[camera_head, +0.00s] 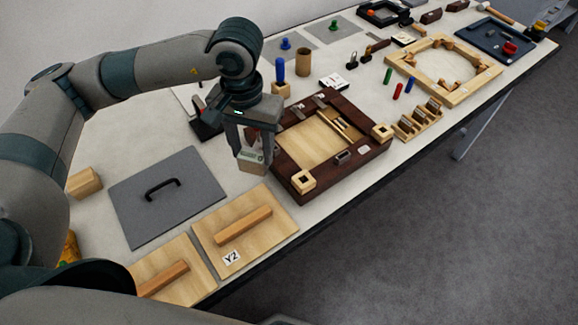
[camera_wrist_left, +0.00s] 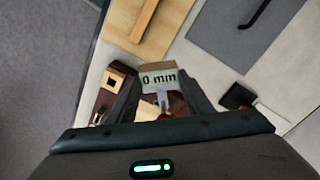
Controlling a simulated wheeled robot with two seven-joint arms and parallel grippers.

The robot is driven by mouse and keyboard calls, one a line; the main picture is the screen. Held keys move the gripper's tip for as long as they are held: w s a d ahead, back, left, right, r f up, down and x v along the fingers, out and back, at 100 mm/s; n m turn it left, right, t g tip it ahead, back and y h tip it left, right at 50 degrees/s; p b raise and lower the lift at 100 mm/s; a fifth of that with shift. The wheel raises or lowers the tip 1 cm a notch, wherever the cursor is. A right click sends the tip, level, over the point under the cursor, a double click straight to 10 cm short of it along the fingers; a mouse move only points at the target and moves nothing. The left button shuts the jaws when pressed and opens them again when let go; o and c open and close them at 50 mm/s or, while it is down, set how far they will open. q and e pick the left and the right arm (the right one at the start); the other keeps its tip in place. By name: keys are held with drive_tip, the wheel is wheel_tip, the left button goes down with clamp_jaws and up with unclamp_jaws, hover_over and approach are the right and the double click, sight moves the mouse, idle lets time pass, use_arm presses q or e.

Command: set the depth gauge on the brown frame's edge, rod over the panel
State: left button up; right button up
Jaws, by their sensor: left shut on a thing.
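My left gripper (camera_head: 251,158) is shut on the depth gauge (camera_head: 250,166), a pale wooden block with a small display. In the left wrist view the gauge (camera_wrist_left: 158,76) sits between the fingers and its display reads "0 mm". A grey rod-like part points towards the frame. The dark brown frame (camera_head: 326,171) lies on the table around a pale wooden panel (camera_head: 306,142). The gripper holds the gauge at the frame's left side in the head view; I cannot tell whether they touch. My right gripper is out of view.
Pale square blocks (camera_head: 303,180) sit on the frame's corners. A handled board marked Y2 (camera_head: 262,199) and a grey plate with a black handle (camera_head: 195,202) lie nearby. A blue peg on a block (camera_head: 280,70) stands behind. Bare table shows left of the gripper.

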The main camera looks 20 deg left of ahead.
use_arm(q)
drive_tip(key=w+d+r+m+b, duration=0.1)
drive_tip(key=w+d+r+m, duration=0.2)
drive_tip(key=d, duration=0.5)
drive_tip(key=w+d+r+m+b, duration=0.1)
drive_tip(key=w+d+r+m, duration=0.2)
drive_tip(key=d, duration=0.5)
drive_tip(key=shift+w+d+r+m, duration=0.3)
drive_tip(key=shift+w+m, duration=0.4)
drive_tip(key=shift+w, duration=0.35)
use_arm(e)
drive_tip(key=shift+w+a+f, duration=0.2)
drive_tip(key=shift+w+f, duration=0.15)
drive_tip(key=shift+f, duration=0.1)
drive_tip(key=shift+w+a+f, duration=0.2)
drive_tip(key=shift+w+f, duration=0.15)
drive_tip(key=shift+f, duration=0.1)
use_arm(q)
drive_tip(key=shift+f, duration=0.1)
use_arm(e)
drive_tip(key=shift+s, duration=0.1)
